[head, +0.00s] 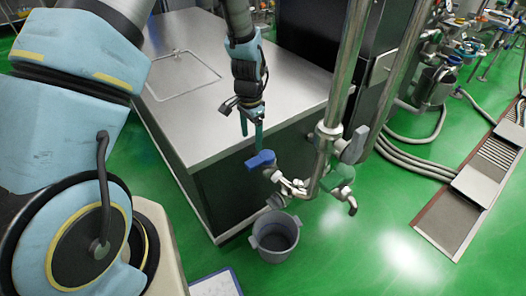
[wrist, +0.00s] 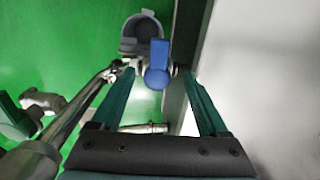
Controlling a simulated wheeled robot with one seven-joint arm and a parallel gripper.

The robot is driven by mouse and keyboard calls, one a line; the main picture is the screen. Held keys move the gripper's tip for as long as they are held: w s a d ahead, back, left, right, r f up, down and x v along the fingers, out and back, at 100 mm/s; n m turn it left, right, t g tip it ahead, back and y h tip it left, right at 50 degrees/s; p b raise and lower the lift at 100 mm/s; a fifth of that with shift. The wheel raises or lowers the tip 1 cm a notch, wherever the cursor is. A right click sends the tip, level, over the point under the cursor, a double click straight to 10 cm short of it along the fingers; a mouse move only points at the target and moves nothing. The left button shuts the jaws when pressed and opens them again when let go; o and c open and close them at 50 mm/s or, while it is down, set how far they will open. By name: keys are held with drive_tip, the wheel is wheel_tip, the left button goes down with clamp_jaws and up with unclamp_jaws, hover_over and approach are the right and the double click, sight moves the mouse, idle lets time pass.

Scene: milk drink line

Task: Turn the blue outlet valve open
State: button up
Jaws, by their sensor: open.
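The blue outlet valve handle (head: 260,159) sits on a steel pipe fitting (head: 285,184) at the centre of the head view. It also shows in the wrist view (wrist: 157,66), lying in the picture between my two fingertips. My gripper (head: 252,122) points down just above the handle, with teal fingers. In the wrist view my gripper (wrist: 157,76) has its fingers spread wide and holds nothing. The handle looks free of both fingers, though the exact gap in depth cannot be told. Part of the valve body is hidden behind the handle in the wrist view.
A grey bucket (head: 275,238) stands on the green floor below the outlet. A steel-topped cabinet (head: 215,115) stands close beside the valve. A vertical steel pipe (head: 346,75) and a grey valve handle (head: 355,146) are just right of my gripper. Open floor lies further right.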

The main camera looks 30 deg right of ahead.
sight(253, 162)
wheel_tip(253, 162, down, 11)
drive_tip(key=shift+d+r+p, duration=0.1)
drive_tip(key=shift+p, duration=1.05)
clamp_jaws()
idle(0.8)
